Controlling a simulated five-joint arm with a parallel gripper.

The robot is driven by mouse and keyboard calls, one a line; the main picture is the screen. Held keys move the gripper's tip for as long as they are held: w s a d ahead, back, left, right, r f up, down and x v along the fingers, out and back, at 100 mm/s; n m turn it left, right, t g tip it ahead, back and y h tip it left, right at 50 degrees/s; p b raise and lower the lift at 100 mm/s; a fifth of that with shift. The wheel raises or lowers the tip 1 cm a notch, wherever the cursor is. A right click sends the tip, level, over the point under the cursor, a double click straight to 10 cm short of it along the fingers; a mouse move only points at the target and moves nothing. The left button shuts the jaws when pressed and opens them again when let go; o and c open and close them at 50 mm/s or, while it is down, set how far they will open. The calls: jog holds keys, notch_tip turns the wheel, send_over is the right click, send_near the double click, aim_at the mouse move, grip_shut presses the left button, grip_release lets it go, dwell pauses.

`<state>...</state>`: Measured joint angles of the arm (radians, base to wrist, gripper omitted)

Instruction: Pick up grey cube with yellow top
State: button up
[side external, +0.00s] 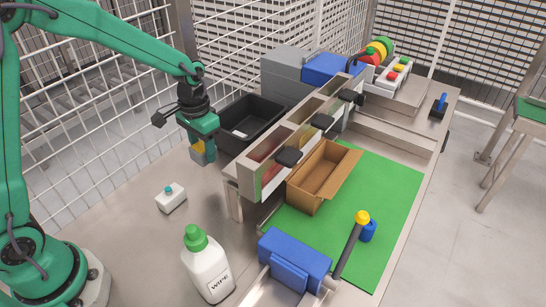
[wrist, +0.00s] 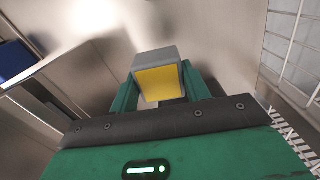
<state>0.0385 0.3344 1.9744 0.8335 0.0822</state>
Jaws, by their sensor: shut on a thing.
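The grey cube with a yellow face (wrist: 157,82) is between the two green fingers of my gripper (wrist: 159,88) in the wrist view. The fingers are shut on it, one on each side, and its yellow face is toward the wrist camera. In the side view my gripper (side external: 201,143) points down and holds the cube (side external: 198,157) above the metal table, left of the black bin. The cube is partly hidden there by the gripper.
A black bin (side external: 233,141) stands just right of my gripper. A small white box (side external: 171,198) and a white wipe bottle (side external: 208,268) stand nearer. A wire fence (side external: 95,120) runs behind. An open cardboard box (side external: 318,175) sits on a green mat (side external: 385,205).

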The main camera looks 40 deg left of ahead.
jog(key=shift+s+d+r, duration=0.3)
jog(key=shift+d+r, duration=0.15)
jog(key=shift+d, duration=0.2)
jog(key=shift+s+d+r, duration=0.35)
jog(key=shift+d+r, duration=0.1)
jog(key=shift+d, duration=0.25)
jog(key=shift+s+d+r, duration=0.3)
jog(key=shift+d+r, duration=0.15)
jog(key=shift+d, duration=0.2)
jog(key=shift+r, duration=0.1)
